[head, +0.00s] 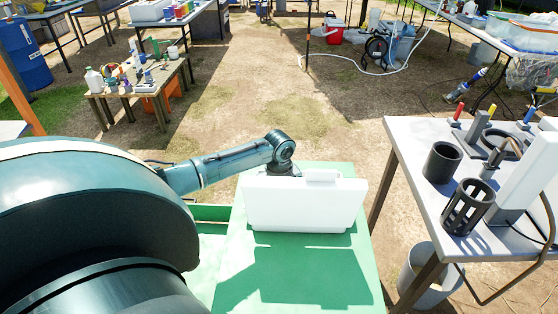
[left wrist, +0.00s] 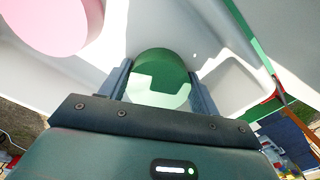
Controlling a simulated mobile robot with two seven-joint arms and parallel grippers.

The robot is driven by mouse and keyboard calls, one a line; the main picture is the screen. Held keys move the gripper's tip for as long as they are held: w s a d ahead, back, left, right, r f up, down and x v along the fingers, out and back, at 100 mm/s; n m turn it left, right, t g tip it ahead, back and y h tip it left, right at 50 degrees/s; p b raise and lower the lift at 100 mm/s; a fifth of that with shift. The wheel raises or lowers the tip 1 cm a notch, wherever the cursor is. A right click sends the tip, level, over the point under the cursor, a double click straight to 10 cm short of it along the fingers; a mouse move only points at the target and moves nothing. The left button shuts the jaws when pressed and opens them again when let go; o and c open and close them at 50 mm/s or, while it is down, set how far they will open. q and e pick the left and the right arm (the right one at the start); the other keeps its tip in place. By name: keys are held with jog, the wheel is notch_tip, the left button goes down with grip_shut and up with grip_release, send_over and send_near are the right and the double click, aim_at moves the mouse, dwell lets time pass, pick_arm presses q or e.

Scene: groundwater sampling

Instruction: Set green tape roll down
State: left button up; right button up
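The green tape roll (left wrist: 158,75) sits between the two fingers of my left gripper (left wrist: 160,92) in the left wrist view. The fingers press against its sides. Around and beyond it is a white container (left wrist: 100,50) with walled sections. I cannot tell whether the roll touches its floor. In the head view my left arm reaches behind an upright white panel (head: 305,202) on the green table (head: 290,276). The gripper and roll are hidden there. My right gripper is not in view.
A pink round object (left wrist: 52,22) lies at upper left in the left wrist view. A grey table (head: 428,140) at right holds black cylindrical holders (head: 468,207) and tools. A grey bucket (head: 425,277) stands below it. A wooden table (head: 138,85) with bottles is at left.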

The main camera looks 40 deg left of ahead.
pick_arm(q)
jog(key=o, duration=0.5)
jog(key=shift+c, duration=0.2)
jog(key=shift+r, duration=0.1)
notch_tip(320, 180, up, 12)
jog(key=shift+r, duration=0.1)
dwell(0.5)
